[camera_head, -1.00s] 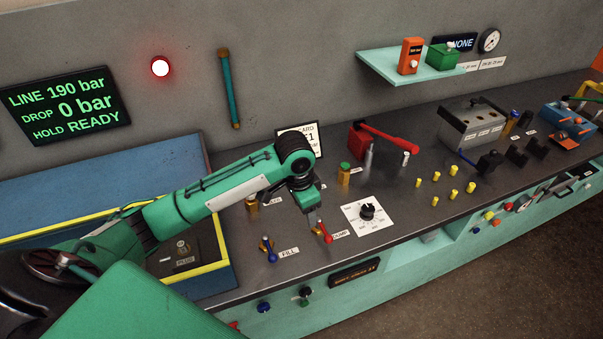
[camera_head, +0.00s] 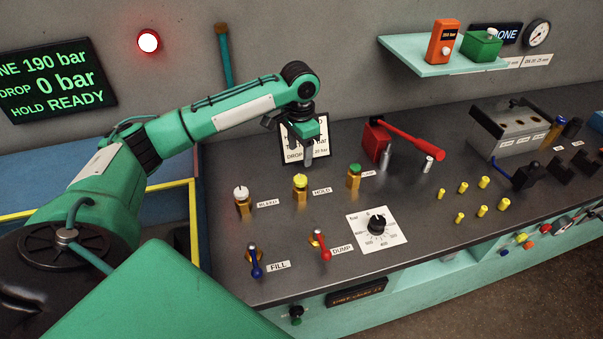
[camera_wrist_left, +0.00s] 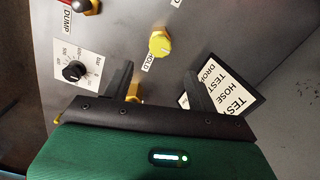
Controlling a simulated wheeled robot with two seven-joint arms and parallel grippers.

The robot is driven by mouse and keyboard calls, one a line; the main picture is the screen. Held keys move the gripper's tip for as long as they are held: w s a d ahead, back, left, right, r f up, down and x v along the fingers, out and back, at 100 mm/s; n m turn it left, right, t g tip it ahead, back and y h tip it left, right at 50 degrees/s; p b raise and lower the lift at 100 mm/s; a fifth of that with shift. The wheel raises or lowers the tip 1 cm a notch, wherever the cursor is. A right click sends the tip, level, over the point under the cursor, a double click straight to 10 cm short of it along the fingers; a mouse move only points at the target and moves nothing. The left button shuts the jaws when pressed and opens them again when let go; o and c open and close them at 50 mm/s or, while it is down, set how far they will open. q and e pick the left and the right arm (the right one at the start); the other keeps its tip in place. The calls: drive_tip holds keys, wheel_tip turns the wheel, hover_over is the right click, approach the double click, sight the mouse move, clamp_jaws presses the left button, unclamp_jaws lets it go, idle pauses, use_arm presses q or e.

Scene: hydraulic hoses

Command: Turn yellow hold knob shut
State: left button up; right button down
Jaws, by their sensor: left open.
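My left gripper (camera_head: 308,160) hangs above and behind the knob in the head view, in front of the test hose card. In the left wrist view its two fingers (camera_wrist_left: 160,85) are spread apart with nothing between them, and the knob lies past the fingertips, apart from them. My right gripper is not in view.
A white-topped bleed knob (camera_head: 241,193) stands left of the hold knob and a green-topped knob (camera_head: 354,169) right of it. The blue FILL lever (camera_head: 255,262) and red DUMP lever (camera_head: 321,246) stand in front. The card (camera_head: 292,150) stands close behind the gripper.

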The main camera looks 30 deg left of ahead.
sight(300, 179)
use_arm(q)
wheel_tip(300, 179, down, 9)
drive_tip(key=shift+w+f+p, duration=0.1)
drive_tip(key=shift+p, duration=0.7)
drive_tip(key=shift+f, duration=0.4)
drive_tip(key=c, duration=0.8)
drive_tip(key=shift+c, duration=1)
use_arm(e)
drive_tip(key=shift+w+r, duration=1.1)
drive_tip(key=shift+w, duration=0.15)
